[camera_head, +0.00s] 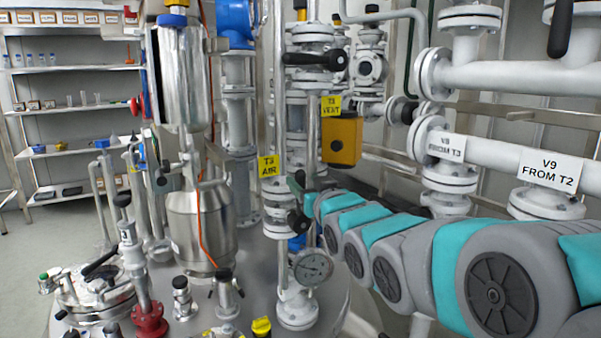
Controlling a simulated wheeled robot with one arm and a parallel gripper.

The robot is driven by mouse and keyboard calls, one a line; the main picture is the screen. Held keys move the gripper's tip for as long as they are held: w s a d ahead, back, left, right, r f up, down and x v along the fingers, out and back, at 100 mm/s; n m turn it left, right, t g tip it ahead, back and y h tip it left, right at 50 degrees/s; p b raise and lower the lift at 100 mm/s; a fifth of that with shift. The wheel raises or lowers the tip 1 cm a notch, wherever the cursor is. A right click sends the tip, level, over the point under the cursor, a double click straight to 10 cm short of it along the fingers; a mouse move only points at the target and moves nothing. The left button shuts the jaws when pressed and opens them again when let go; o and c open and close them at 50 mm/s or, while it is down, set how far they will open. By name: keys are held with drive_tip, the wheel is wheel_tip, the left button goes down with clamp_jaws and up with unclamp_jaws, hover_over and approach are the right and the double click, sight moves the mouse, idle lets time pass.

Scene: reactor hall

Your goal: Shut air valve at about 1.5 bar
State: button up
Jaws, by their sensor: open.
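The air valve (277,218) sits on a white flanged vertical pipe under the yellow "T3 AIR" label (268,167). Its dark handle (298,221) shows just right of the pipe. Below it, the round pressure gauge (313,267) faces me; its needle is too small to read. My grey and teal arm reaches in from the right. My gripper (298,187), small and dark, is open beside the valve, just above the handle. The fingertips are partly hidden, and I cannot tell whether they touch the valve.
A "T3 VENT" label (331,107) and an orange box (342,140) are above my arm. White flanged pipes (500,150) marked V9 stand close on the right. A steel vessel (200,225) is left of the valve. Shelves (75,110) stand at the back left, with open floor before them.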

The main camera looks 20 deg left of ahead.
drive_tip(key=x, duration=0.6)
drive_tip(key=shift+a+p, duration=0.15)
drive_tip(key=shift+p, duration=0.25)
drive_tip(key=shift+w+f, duration=0.1)
drive_tip(key=shift+w, duration=0.05)
clamp_jaws()
idle(0.9)
